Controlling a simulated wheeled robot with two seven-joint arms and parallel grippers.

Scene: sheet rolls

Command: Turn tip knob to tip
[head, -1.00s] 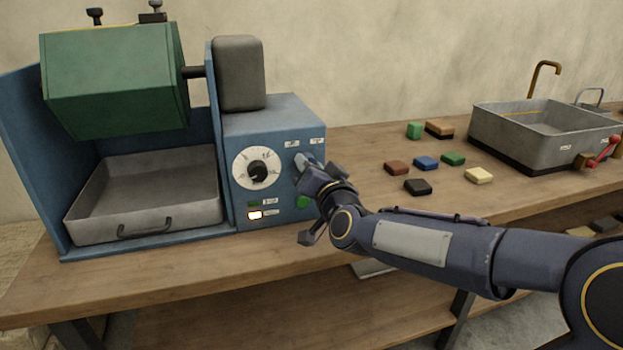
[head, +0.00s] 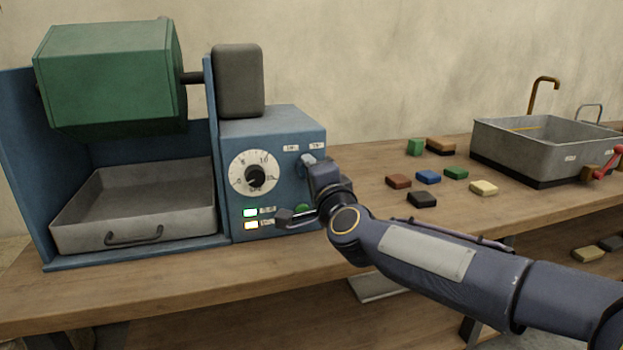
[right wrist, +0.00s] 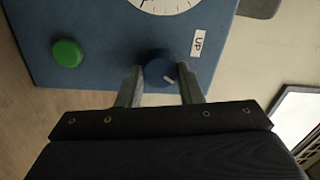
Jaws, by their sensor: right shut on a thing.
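The tip knob (right wrist: 158,68) is a small round blue knob with a white mark, on the blue front panel of the machine (head: 284,125). My right gripper (right wrist: 162,74) is shut on it, one finger on each side. In the right wrist view the white mark points down and slightly right, and a white UP label (right wrist: 198,44) sits beside the knob. In the head view my right gripper (head: 308,162) covers the knob, below two small labels. The green drum (head: 108,75) hangs above a grey tray (head: 140,205). My left gripper is out of view.
A dial (head: 254,174) sits left of my gripper, above a lit green lamp (head: 250,213) and a lit yellowish lamp (head: 251,226). Several coloured blocks and a grey sink (head: 545,145) stand on the bench to the right.

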